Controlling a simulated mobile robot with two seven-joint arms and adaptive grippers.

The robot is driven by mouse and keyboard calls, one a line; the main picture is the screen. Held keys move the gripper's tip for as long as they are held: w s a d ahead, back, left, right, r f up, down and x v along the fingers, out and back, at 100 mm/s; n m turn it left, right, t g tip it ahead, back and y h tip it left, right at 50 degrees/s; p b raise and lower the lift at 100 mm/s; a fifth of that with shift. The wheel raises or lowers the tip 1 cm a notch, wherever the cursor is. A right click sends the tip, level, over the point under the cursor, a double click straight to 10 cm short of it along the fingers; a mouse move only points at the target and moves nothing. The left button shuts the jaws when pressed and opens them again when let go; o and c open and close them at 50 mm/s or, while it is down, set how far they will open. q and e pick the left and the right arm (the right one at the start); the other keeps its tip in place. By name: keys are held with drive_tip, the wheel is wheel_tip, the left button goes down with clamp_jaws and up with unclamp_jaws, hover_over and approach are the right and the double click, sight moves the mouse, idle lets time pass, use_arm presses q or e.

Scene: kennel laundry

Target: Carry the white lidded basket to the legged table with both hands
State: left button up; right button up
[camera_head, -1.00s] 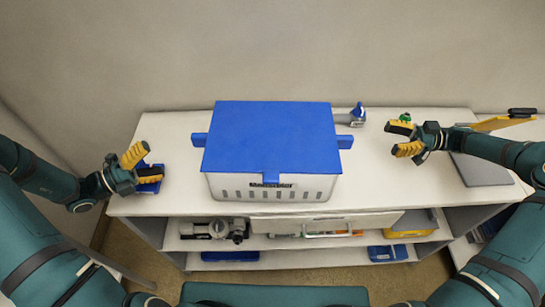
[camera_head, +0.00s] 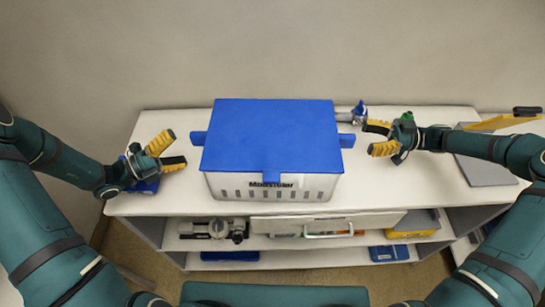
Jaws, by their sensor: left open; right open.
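The white basket (camera_head: 225,186) with a flat blue lid (camera_head: 270,135) stands on the white top of a shelf unit (camera_head: 390,195) in the middle of the view. My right gripper (camera_head: 372,138) is open, just right of the right tab, with a small gap. I cannot make out a legged table.
A blue object (camera_head: 145,186) lies under my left gripper. A grey and blue item (camera_head: 358,113) stands behind the basket's right side. A grey flat board (camera_head: 485,170) and a yellow-handled item (camera_head: 500,121) lie at the right. Shelves below hold a yellow box (camera_head: 410,232) and blue boxes (camera_head: 388,253).

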sight(192, 141)
use_arm(q)
drive_tip(key=x, duration=0.7)
drive_tip(key=shift+w+d, duration=0.1)
use_arm(e)
drive_tip(key=a, duration=0.7)
drive_tip(key=shift+a, duration=0.15)
use_arm(q)
drive_tip(key=c, duration=1.2)
use_arm(e)
clamp_jaws()
use_arm(q)
drive_tip(key=shift+c, duration=1)
drive_tip(key=shift+r, duration=0.1)
